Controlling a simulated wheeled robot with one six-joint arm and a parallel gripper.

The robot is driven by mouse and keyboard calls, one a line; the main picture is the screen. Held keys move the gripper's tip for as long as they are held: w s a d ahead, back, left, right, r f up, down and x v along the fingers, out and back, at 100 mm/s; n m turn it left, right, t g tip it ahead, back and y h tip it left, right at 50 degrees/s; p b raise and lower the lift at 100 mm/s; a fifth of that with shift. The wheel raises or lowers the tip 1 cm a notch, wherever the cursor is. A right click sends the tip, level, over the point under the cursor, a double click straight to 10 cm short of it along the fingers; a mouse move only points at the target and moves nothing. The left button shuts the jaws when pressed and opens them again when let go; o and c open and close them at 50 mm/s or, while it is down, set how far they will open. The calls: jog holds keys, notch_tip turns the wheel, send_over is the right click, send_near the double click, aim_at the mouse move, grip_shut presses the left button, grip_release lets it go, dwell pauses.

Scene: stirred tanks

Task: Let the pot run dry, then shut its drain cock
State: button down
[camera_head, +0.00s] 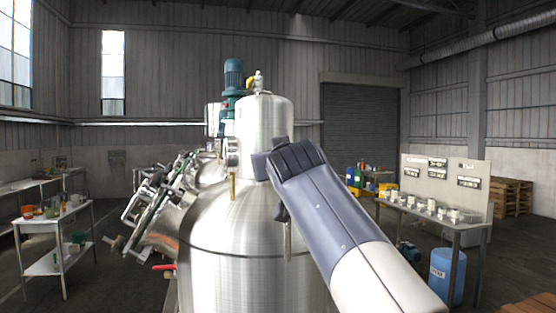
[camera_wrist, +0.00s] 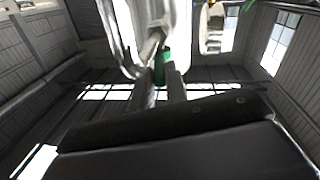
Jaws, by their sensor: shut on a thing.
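A large steel pot (camera_head: 235,225) with a domed top stands in front of me in the head view. My arm reaches over its right side, and my gripper is hidden there. In the wrist view my gripper (camera_wrist: 161,88) is shut on a small green handle (camera_wrist: 163,66). A pale metal part meets the handle beside bright steel. I cannot tell whether this handle is the drain cock's, nor how far it is turned. No outlet or liquid shows, so the pot's level cannot be seen. A red lever (camera_head: 163,267) sticks out low at the pot's left.
A bench (camera_head: 65,215) with coloured containers stands at far left. At right are a table (camera_head: 440,216) with small white items and a blue drum (camera_head: 446,275). Open floor lies between bench and tanks.

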jog(key=shift+f, duration=0.1)
jog(key=c, duration=1.4)
grip_release()
jog(key=s+d+b, duration=0.1)
jog(key=s+b, duration=0.3)
jog(key=s, duration=0.6)
jog(key=shift+s+d, duration=0.35)
jog(key=shift+s, duration=0.05)
jog(key=shift+w, duration=0.1)
jog(key=w+p, duration=0.1)
jog(key=w, duration=0.2)
jog(key=w+a+p, duration=0.1)
jog(key=w+p, duration=0.1)
jog(key=w, duration=0.2)
jog(key=w+p, duration=0.1)
jog(key=w, duration=0.2)
jog(key=shift+w+a+r, duration=0.2)
jog(key=shift+w+a, duration=0.05)
jog(key=shift+a, duration=0.1)
jog(key=shift+w+f, duration=0.15)
jog(key=shift+d+y, duration=0.15)
jog(key=shift+y, duration=0.15)
